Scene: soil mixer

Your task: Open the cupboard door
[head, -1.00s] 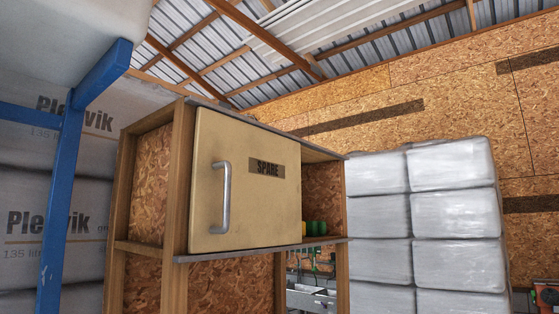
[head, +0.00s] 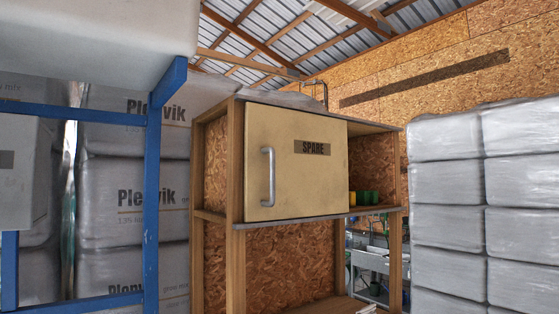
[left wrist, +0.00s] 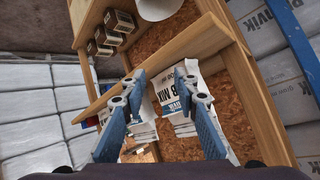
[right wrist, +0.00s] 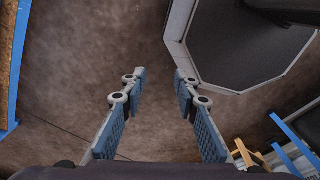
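The cupboard door (head: 294,164) is a yellowish panel with a "SPARE" label (head: 312,147), and it is shut. Its grey bar handle (head: 268,177) stands upright near the door's left edge. The door sits in the upper part of a wooden shelf unit (head: 235,180). Neither gripper shows in the head view. In the left wrist view my left gripper (left wrist: 160,88) is open and empty, in front of wooden shelving with printed bags (left wrist: 180,98). In the right wrist view my right gripper (right wrist: 158,82) is open and empty above the brown floor. The door shows in neither wrist view.
A blue metal frame (head: 152,190) stands left of the cupboard, with wrapped "Plenvik" bales (head: 135,235) behind it. White wrapped bales (head: 445,190) are stacked at the right. Green and yellow items (head: 365,197) sit on the open shelf beside the door.

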